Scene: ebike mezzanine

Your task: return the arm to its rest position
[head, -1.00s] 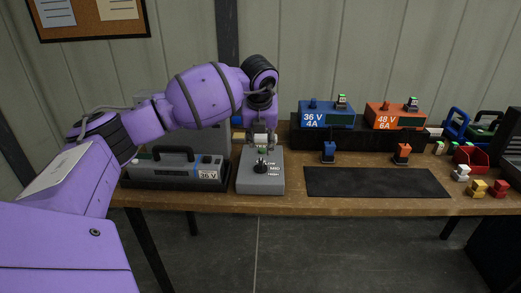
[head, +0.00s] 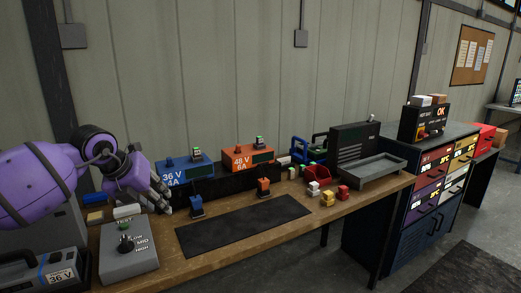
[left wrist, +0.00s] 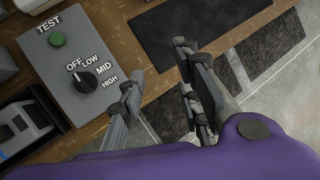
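My left arm is purple and comes in from the left in the head view. My left gripper (head: 160,194) is over the bench just behind and right of the grey test box (head: 128,250), its fingers pointing right and down. In the left wrist view the gripper (left wrist: 157,66) has its two fingers apart with nothing between them, so it is open and empty. The test box (left wrist: 75,65) shows there at upper left, with a green TEST button and a black knob marked OFF, LOW, MID and HIGH. My right gripper is in neither view.
A 36 V battery (head: 45,270) stands left of the test box. Blue (head: 183,171) and orange (head: 247,158) chargers stand behind a black mat (head: 240,226). Small coloured blocks, a red bin (head: 316,176) and a grey tray (head: 368,168) lie farther right.

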